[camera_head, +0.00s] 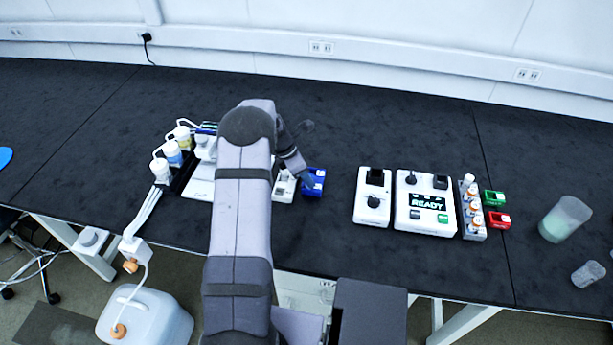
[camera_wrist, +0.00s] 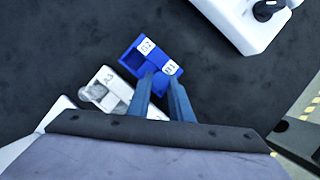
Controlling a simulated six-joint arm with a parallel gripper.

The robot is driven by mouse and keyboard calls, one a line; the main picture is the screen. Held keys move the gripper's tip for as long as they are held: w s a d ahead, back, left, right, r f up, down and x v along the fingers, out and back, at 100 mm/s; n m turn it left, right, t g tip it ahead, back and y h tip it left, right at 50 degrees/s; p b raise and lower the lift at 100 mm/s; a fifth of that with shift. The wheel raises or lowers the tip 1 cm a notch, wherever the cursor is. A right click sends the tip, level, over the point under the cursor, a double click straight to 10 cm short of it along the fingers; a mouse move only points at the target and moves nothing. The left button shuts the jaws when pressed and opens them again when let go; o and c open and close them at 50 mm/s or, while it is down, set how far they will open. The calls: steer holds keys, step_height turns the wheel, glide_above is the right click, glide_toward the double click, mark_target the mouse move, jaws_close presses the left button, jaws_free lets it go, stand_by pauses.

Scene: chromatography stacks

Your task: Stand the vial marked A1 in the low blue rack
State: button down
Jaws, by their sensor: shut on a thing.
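The low blue rack (camera_head: 317,175) stands on the black bench, right of my arm; in the wrist view (camera_wrist: 131,59) it shows two white labels with small writing, perhaps B2 and B1. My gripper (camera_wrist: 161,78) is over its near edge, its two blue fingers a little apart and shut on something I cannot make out. In the head view, my gripper (camera_head: 305,177) is right at the blue rack. I cannot read an A1 mark, and the vial is not clearly visible. Whether anything touches the rack cannot be told.
A low white rack (camera_head: 285,186) with a clear round-topped thing in it (camera_wrist: 96,92) sits close left of the blue rack. White devices (camera_head: 374,180) stand to the right, then a vial rack (camera_head: 473,232), green (camera_head: 494,198) and red (camera_head: 498,220) blocks. Bare bench lies behind.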

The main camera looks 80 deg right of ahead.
steer(key=c, duration=1.5)
jaws_free()
steer(key=shift+r+p, duration=3.45)
steer(key=shift+r, duration=0.55)
